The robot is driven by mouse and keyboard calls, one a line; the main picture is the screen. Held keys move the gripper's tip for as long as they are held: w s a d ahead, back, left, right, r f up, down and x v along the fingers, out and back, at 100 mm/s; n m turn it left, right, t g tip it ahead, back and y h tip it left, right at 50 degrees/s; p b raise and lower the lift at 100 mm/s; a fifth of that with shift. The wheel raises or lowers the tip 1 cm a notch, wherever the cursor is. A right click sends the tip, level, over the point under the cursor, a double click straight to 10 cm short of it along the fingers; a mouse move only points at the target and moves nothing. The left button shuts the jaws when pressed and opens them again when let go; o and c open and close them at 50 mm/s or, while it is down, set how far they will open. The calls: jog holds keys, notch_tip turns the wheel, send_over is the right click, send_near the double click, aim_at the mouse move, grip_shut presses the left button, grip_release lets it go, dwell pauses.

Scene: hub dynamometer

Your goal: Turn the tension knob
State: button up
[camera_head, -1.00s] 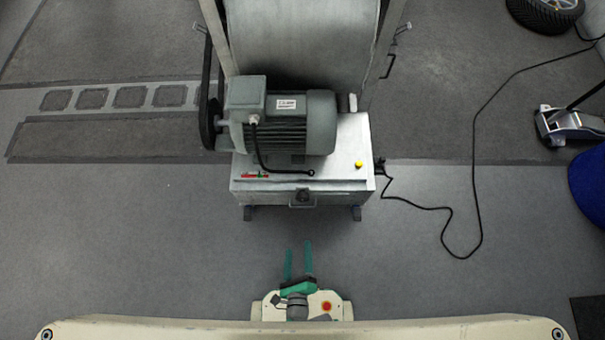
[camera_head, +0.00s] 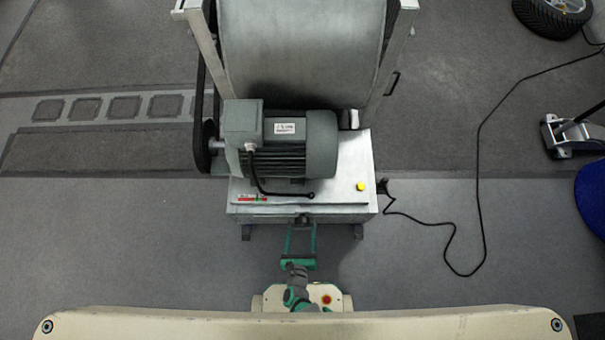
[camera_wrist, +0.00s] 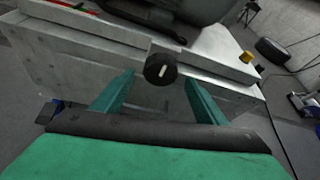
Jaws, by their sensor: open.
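The tension knob (camera_wrist: 160,69) is a round black knob with a white pointer line, on the front of the grey metal machine box (camera_wrist: 70,60). In the head view the knob (camera_head: 303,219) is a small dark shape at the box's front edge. My gripper (camera_head: 300,228) is open, its two green fingers reaching toward the box front. In the wrist view the fingers of my gripper (camera_wrist: 160,88) stand to the left and right of the knob, apart from it. How far their tips reach in depth is hard to tell.
A grey motor (camera_head: 285,145) sits on the box, with a black lever or cable (camera_head: 285,193) in front of it. A yellow button (camera_head: 361,186) and a red-green strip (camera_head: 252,198) are on top. A black cable (camera_head: 480,190) lies on the floor at right.

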aim_at(302, 225)
jog(key=shift+x, duration=2.45)
jog(key=shift+d, duration=0.1)
jog(key=shift+c, duration=0.6)
jog(key=c, duration=0.9)
